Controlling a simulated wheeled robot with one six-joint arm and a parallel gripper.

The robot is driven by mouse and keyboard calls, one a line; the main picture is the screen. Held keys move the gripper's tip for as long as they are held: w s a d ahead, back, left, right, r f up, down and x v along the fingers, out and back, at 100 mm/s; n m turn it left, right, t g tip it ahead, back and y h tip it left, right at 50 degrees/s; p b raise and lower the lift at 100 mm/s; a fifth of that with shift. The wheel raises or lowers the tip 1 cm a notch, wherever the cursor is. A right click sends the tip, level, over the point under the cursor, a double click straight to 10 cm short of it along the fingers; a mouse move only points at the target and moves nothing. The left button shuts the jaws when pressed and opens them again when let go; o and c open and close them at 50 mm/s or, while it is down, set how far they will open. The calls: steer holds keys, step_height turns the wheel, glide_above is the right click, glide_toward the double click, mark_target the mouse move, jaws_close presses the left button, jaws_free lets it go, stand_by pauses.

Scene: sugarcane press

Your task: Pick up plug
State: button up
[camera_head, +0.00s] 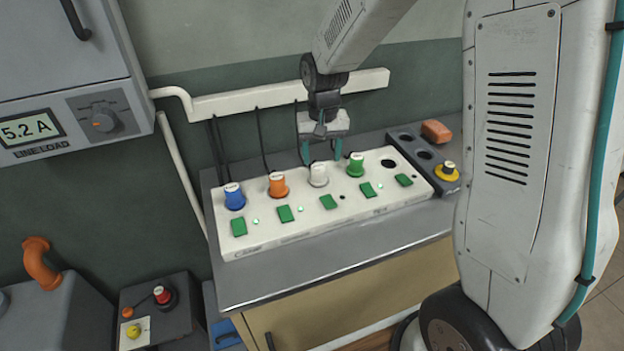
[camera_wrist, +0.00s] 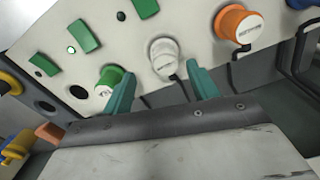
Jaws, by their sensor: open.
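My gripper (camera_head: 321,157) is open, with its two teal fingertips above and on either side of the white plug (camera_head: 318,175). In the wrist view the gripper (camera_wrist: 160,84) also stands open, and the white plug (camera_wrist: 164,58) lies between and just beyond the fingertips. I cannot tell whether a finger touches it. The white plug sits in a white panel (camera_head: 300,228). To its left are an orange plug (camera_head: 277,186) and a blue plug (camera_head: 234,197). A green plug (camera_head: 356,165) is close on its right. A yellow plug (camera_head: 447,171) sits in a dark block.
The panel has an empty round hole (camera_head: 388,163) right of the green plug and several green switches. The dark block (camera_head: 411,150) has open holes. An orange-brown block (camera_head: 436,131) lies behind it. Dark cables (camera_head: 263,140) hang along the wall behind the plugs.

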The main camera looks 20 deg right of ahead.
mark_target(318, 166)
steer(key=f, duration=0.5)
steer(key=shift+w+a+f, duration=0.15)
steer(key=shift+a+f, duration=0.2)
steer(key=shift+f, duration=0.05)
steer(key=c, duration=1.1)
